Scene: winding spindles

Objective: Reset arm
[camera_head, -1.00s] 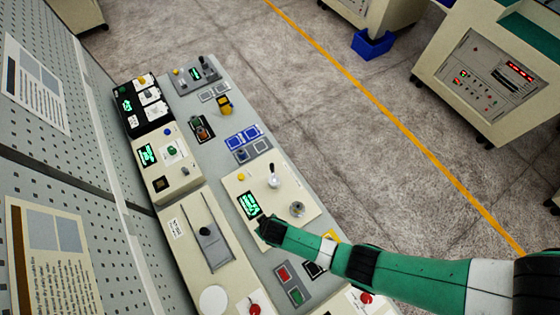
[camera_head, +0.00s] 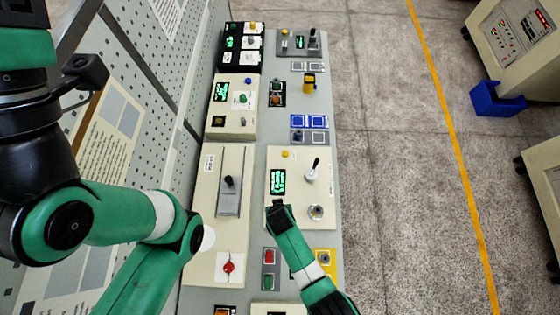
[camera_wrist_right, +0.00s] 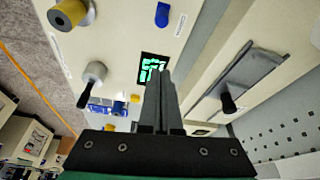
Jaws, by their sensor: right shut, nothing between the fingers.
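My right gripper (camera_head: 276,205) is over the beige panel (camera_head: 299,185), just below its green-lit display (camera_head: 277,181) in the head view. In the right wrist view its two fingers (camera_wrist_right: 160,78) are together with nothing between them, and the tips overlap the lower edge of the display (camera_wrist_right: 152,66). I cannot tell whether they touch the panel. My left arm (camera_head: 120,215) comes in from the left in the head view and runs out at the bottom edge. Its gripper is not in view.
A slider unit (camera_head: 229,196) and a red knob (camera_head: 229,268) are to the left. Red and green buttons (camera_head: 269,270) lie below. A blue bin (camera_head: 496,99) stands on open floor at right.

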